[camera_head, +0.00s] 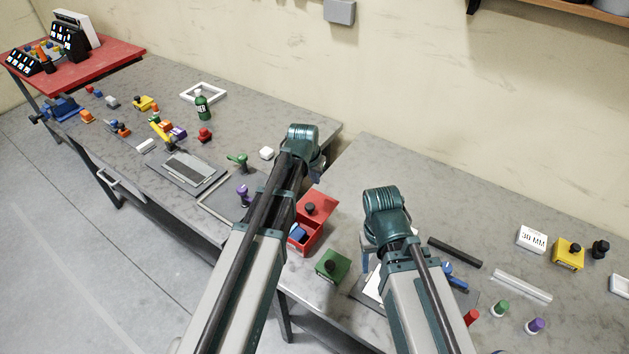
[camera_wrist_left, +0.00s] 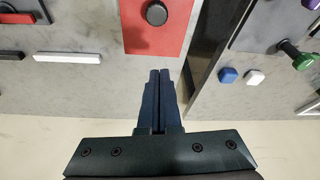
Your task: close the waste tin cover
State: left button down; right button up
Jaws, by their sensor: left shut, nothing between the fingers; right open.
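The waste tin appears to be the red box (camera_head: 310,240) at the near left corner of the right bench. Its red cover (camera_head: 318,207) with a black knob sits toward the wall side; the near part is open, with a blue item inside. The left wrist view shows the cover (camera_wrist_left: 150,42) from above. My left gripper (camera_wrist_left: 160,72) is shut and empty, its tips just beside the cover's wall-side edge; I cannot tell whether they touch. In the head view its fingers are mostly hidden. My right gripper (camera_head: 366,248) is open, partly hidden by its arm, right of the tin.
A green box (camera_head: 332,266) with a black knob stands just in front of the tin. A dark bar (camera_head: 455,252), a yellow box (camera_head: 568,252) and several small bottles lie to the right. A gap separates the two benches. The wall is behind.

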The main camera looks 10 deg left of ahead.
aim_at(320, 195)
pick_arm(q)
jog(key=b+x, duration=0.7)
jog(key=x, duration=0.1)
jog(key=shift+f, duration=0.3)
pick_arm(e)
notch_tip(320, 195, down, 8)
pick_arm(q)
jog(key=s, duration=0.2)
jog(key=s+r, duration=0.1)
jog(key=s, duration=0.1)
jog(key=shift+s+a+p, duration=0.1)
jog(key=shift+a+p, duration=0.2)
jog(key=shift+a, duration=0.1)
jog(key=shift+f, duration=0.1)
pick_arm(e)
jog(key=shift+r, duration=0.35)
